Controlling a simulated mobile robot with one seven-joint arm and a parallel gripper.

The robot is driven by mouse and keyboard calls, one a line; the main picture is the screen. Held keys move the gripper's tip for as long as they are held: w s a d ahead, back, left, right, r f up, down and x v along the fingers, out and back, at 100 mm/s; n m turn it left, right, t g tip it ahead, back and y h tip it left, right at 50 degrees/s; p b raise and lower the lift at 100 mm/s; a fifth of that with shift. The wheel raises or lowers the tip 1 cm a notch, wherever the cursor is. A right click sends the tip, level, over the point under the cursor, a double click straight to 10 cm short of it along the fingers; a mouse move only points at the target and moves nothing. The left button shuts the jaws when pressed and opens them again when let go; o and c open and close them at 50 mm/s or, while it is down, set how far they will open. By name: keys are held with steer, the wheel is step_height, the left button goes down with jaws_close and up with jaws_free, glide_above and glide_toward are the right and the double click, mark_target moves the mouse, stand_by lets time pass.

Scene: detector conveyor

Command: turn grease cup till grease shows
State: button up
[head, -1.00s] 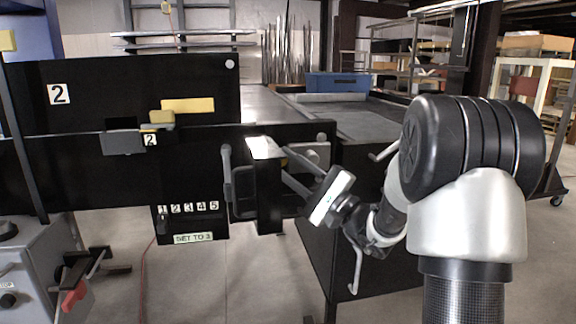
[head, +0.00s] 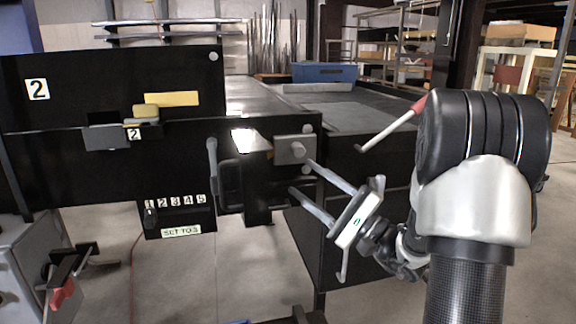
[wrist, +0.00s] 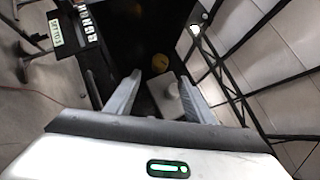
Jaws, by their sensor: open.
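A grey block with a round knob on its face (head: 293,150), which may be the grease cup, is fixed to the black conveyor side in the head view. My gripper (head: 301,178) is open, its two fingers pointing up and left, with the upper fingertip close to the block's lower right. I cannot tell if they touch. In the wrist view a grey block (wrist: 167,89) shows between the fingers of my gripper (wrist: 157,83), nearer the right finger. I cannot make out grease.
A numbered selector box (head: 178,217) reads "SET TO 3". A grey cabinet (head: 30,260) stands at lower left. Floor in front is open.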

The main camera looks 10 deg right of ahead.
steer(key=v, duration=0.7)
